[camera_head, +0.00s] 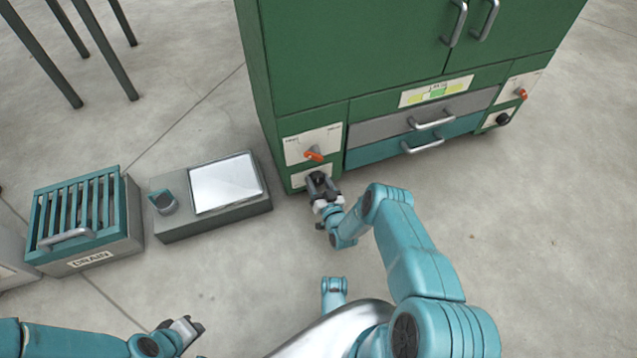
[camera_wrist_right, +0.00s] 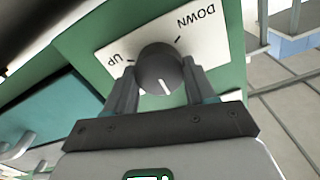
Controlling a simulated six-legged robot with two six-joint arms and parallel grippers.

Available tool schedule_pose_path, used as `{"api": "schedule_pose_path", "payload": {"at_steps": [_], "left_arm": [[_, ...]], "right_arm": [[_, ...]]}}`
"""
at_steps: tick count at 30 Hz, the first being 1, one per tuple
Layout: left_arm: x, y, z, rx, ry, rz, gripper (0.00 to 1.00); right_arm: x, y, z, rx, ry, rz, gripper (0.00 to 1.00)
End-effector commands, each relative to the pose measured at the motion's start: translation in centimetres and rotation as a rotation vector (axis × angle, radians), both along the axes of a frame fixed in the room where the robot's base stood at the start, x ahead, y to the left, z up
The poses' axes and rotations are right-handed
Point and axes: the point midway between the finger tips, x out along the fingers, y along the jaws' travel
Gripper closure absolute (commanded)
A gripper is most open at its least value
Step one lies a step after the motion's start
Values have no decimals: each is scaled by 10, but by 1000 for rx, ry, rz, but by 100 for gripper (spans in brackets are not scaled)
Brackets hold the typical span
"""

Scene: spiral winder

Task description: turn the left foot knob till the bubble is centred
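The left foot knob (camera_wrist_right: 160,70) is a round dark grey knob with a white pointer line, on a white plate marked UP and DOWN. The pointer faces the bottom of the right wrist view, slightly right. My right gripper (camera_head: 318,178) is at this knob, low on the green cabinet's left front. Its two fingers (camera_wrist_right: 160,80) lie against opposite sides of the knob. The level gauge (camera_head: 437,91) is a pale strip with yellow and green patches above the drawers; its bubble is too small to make out. My left gripper (camera_head: 188,329) is low, away from the cabinet; its opening is unclear.
The green cabinet (camera_head: 350,60) has drawer handles and orange levers (camera_head: 314,155) on both sides. A dark right foot knob (camera_head: 503,118) sits at its right. A grey box with a screen (camera_head: 225,183) and a DRAIN crate (camera_head: 92,258) stand left. Floor right is clear.

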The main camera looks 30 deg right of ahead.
Motion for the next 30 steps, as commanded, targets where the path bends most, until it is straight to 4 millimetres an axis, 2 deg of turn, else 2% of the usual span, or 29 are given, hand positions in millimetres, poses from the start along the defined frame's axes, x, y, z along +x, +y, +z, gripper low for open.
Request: {"api": "schedule_pose_path", "payload": {"at_steps": [1, 2, 3, 11, 17, 30], "left_arm": [[0, 0, 0, 0, 0, 0, 100], [0, 0, 0, 0, 0, 0, 100], [0, 0, 0, 0, 0, 0, 100], [0, 0, 0, 0, 1, 0, 100], [0, 0, 0, 0, 1, 0, 100], [0, 0, 0, 0, 1, 0, 100]], "right_arm": [[0, 0, 0, 0, 0, 0, 63], [0, 0, 0, 0, 0, 0, 73], [0, 0, 0, 0, 0, 0, 77], [0, 0, 0, -16, 4, 0, 77], [0, 0, 0, -92, 21, 1, 77], [1, 2, 0, -461, 110, 1, 77]]}}
